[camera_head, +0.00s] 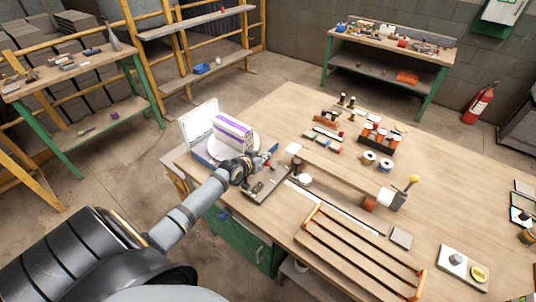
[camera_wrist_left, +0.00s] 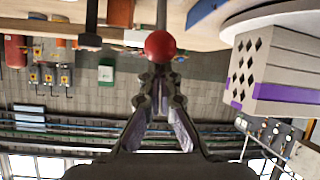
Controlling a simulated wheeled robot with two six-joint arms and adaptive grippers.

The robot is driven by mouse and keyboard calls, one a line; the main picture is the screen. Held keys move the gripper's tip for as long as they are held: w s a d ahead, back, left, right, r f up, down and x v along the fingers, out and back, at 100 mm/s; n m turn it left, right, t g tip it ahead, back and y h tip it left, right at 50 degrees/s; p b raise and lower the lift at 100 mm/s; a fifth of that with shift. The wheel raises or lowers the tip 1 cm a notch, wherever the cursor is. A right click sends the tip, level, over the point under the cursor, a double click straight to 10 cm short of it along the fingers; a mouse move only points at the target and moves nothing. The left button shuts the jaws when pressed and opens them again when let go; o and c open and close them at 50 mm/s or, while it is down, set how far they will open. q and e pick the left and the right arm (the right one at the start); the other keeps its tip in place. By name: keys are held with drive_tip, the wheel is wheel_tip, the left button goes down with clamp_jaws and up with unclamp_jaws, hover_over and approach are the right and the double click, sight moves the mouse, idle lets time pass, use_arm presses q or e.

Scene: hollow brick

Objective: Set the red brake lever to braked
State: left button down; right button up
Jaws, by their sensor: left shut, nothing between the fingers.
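The red lever's round knob (camera_wrist_left: 160,46) shows large in the left wrist view, which is upside down, on a thin stem. My left gripper (camera_wrist_left: 160,82) is shut and empty, its fingertips right by the knob; I cannot tell if they touch it. In the head view my left gripper (camera_head: 264,160) is over the left end of the workbench, beside a dark plate (camera_head: 265,190). The lever is mostly hidden there behind the gripper. My right gripper is not in view.
A white box with purple stripes (camera_head: 233,132) stands on a round plate close behind my left gripper. A yellow-knobbed lever (camera_head: 413,180) and a slatted wooden rack (camera_head: 350,255) are to the right. The bench's back left (camera_head: 280,110) is clear.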

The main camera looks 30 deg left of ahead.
use_arm(q)
drive_tip(key=shift+s+f, duration=0.4)
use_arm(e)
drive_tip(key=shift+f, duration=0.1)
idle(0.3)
use_arm(q)
drive_tip(key=r, duration=0.1)
drive_tip(key=w+r+p, duration=0.2)
drive_tip(key=r, duration=0.1)
drive_tip(key=shift+a, duration=0.2)
drive_tip(key=shift+s+a+f, duration=0.1)
drive_tip(key=shift+s+a, duration=0.1)
drive_tip(key=shift+s, duration=0.1)
drive_tip(key=p+v, duration=0.2)
drive_tip(key=v, duration=0.6)
drive_tip(key=shift+s+p, duration=0.3)
drive_tip(key=shift+p, duration=0.05)
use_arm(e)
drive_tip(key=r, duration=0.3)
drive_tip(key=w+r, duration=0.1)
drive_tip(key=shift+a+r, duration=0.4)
